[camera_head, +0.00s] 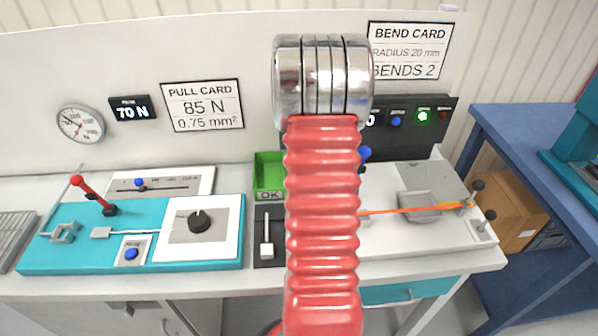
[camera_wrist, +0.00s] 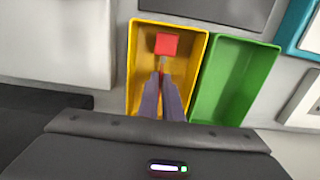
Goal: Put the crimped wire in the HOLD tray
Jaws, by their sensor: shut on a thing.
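My gripper (camera_wrist: 161,76) is shut, its two dark fingers close together over the yellow tray (camera_wrist: 203,70) in the wrist view. A small red block-like end on a short stem, which I take for the crimped wire (camera_wrist: 166,44), shows just past the fingertips, within the yellow tray's outline. I cannot tell whether it touches the tray floor. No HOLD label is readable. The green tray (camera_wrist: 262,75) stands close to its right; it also shows in the head view (camera_head: 268,185), marked OK. My red arm hides the gripper and yellow tray in the head view.
A teal pull tester (camera_head: 60,260) with a red lever stands left on the bench. A white bending fixture (camera_head: 430,235) with an orange wire (camera_head: 405,210) across it is at the right. A blue table (camera_head: 525,125) stands beyond the bench's right end.

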